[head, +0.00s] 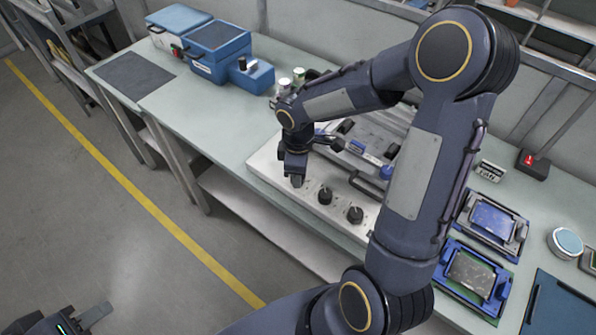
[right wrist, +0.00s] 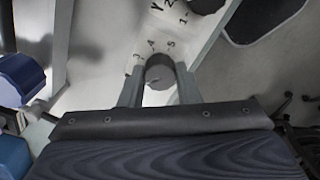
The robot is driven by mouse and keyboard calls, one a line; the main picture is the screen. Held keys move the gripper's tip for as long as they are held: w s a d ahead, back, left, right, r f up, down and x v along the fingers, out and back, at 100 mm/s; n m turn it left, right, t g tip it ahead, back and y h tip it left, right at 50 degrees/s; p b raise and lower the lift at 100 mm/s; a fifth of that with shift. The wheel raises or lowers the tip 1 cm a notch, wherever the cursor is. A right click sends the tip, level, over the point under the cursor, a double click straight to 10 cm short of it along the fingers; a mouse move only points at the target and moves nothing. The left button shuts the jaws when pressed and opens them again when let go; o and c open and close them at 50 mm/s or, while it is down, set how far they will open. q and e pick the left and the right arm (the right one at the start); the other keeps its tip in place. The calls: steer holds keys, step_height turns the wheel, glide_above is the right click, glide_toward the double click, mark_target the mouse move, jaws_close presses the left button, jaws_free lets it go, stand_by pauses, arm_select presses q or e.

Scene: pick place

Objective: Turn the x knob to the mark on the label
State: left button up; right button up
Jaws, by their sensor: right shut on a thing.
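A row of dark round knobs stands on the pale panel (head: 262,165) in the head view. Two knobs, the middle one (head: 325,195) and the right one (head: 355,215), stand free. My right gripper (head: 296,178) points down at the left end of the row. In the right wrist view its two fingers (right wrist: 160,85) are shut around a grey knob (right wrist: 160,70). Printed figures 3, 4 and 5 arc beside this knob. A small mark shows on its face. I cannot read which letter names it. My left gripper (head: 85,318) is partly in view at the bottom left, away from the panel.
Blue boxes (head: 216,50) stand at the bench's far left. A clear stretch of bench (head: 205,115) lies between them and the panel. Blue-framed trays (head: 473,280) sit at the right. Another dark knob (right wrist: 205,4) shows at the top of the wrist view.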

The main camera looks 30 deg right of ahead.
steer(key=o, duration=1)
step_height(320, 180, up, 8)
steer(key=shift+f, duration=0.1)
steer(key=shift+s+r, duration=0.25)
steer(key=s+a+r+m+t+y, duration=0.1)
steer(key=s+m+t, duration=0.1)
steer(key=s+m, duration=0.2)
steer(key=s+a+r+m+t+y, duration=0.1)
steer(key=s+r+m, duration=0.1)
steer(key=s+m, duration=0.2)
steer(key=s+a+r+m+t+y, duration=0.1)
steer(key=s+m, duration=0.3)
steer(key=s, duration=0.4)
steer(key=shift+s+a+r+t+y, duration=0.2)
steer(key=shift+a+r+t+y, duration=0.2)
steer(key=shift+a+r+t, duration=0.3)
